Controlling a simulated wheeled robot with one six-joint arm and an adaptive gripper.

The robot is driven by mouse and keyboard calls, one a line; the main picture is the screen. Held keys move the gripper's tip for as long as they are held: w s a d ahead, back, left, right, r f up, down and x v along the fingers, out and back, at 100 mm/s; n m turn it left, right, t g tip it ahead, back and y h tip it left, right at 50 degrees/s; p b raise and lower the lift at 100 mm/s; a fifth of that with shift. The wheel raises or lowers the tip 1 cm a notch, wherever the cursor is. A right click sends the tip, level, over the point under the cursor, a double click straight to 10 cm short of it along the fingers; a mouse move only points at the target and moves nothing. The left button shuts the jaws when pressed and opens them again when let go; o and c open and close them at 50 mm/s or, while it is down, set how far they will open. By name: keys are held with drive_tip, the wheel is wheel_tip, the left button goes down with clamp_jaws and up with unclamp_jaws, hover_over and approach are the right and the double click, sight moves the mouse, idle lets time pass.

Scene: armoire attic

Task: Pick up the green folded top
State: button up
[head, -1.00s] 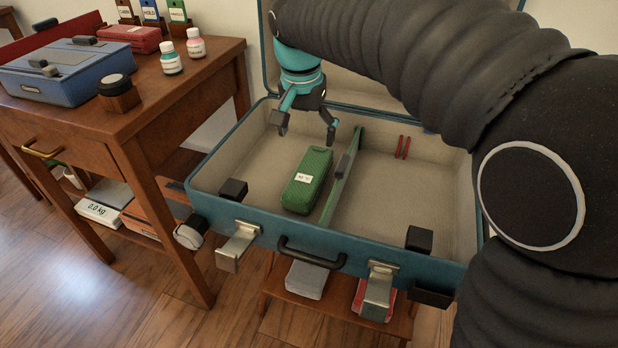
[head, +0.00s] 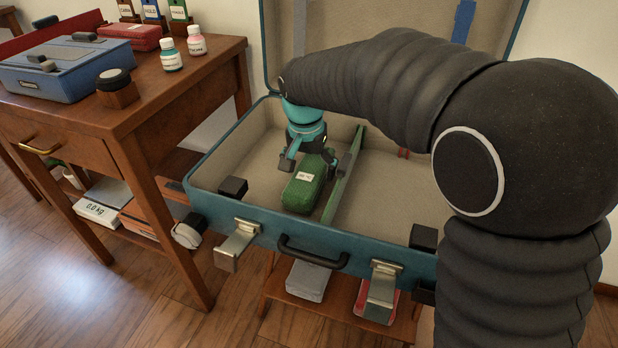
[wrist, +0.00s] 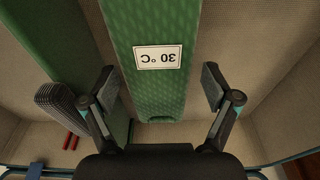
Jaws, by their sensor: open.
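The green folded top (head: 303,190) lies in the left compartment of the open blue suitcase (head: 313,242), beside the green divider (head: 344,180). It has a white label reading 30 °C. My gripper (head: 308,165) is low over the far end of the top. In the wrist view, the open fingers (wrist: 160,90) are on either side of the top (wrist: 150,100), with gaps between them and the cloth. The left finger in that view is close to the divider (wrist: 60,60). In the head view, the gripper hides the top's far end.
A wooden desk (head: 150,110) with a blue box (head: 66,72) and bottles stands at the left.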

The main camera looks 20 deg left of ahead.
drive_tip(key=shift+w+f, duration=0.1)
drive_tip(key=shift+f, duration=0.7)
drive_tip(key=c, duration=1)
drive_tip(key=shift+r, duration=0.15)
